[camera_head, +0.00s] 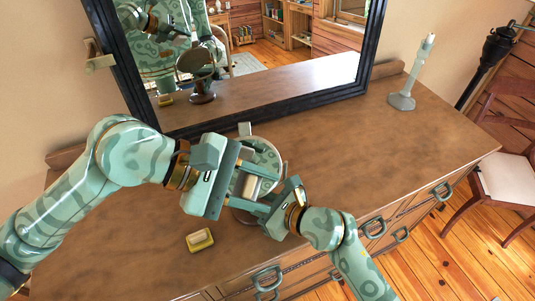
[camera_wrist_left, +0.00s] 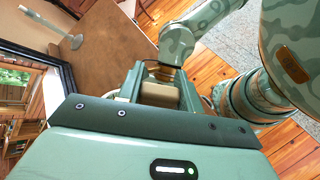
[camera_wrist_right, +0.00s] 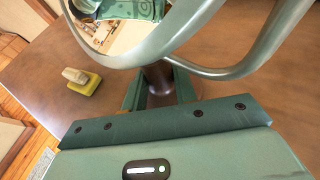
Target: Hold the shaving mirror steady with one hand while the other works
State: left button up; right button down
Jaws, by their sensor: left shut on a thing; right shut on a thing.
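My right gripper (camera_wrist_right: 158,92) is shut on that post below the glass. In the head view my right gripper (camera_head: 264,207) comes in from the lower right. My left gripper (camera_head: 250,182) is in front of the glass, shut on a small pale block (camera_wrist_left: 160,94). Whether the block touches the glass I cannot tell. My left gripper hides much of the shaving mirror in the head view.
A yellow soap dish (camera_head: 200,245) with a pale bar lies near the dresser's front edge. A large black-framed mirror (camera_head: 270,112) stands behind. The dresser top (camera_head: 370,150) is clear on the right.

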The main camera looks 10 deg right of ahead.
pick_arm(q)
jog(key=shift+w+d+r+m+t, duration=0.2)
jog(key=shift+w+m, duration=0.15)
jog(key=shift+m, duration=0.25)
jog(key=shift+w+d+r+m+t, duration=0.1)
jog(key=shift+w+m+t, duration=0.15)
jog(key=shift+m, duration=0.35)
jog(key=shift+w+f, duration=0.15)
jog(key=shift+w, duration=0.05)
jog(key=shift+w+a+f, duration=0.1)
jog(key=shift+w+f, duration=0.7)
jog(key=shift+w, duration=0.35)
jog(key=shift+w+a+f, duration=0.1)
jog(key=shift+w+f, duration=0.7)
jog(key=shift+w, duration=0.3)
jog(key=shift+w+f, duration=0.55)
jog(key=shift+w, duration=0.2)
jog(key=shift+s+f, duration=1.15)
jog(key=shift+f, duration=0.5)
jog(key=shift+w+a+r, duration=0.1)
jog(key=shift+w+r, duration=1.3)
jog(key=shift+r, duration=0.15)
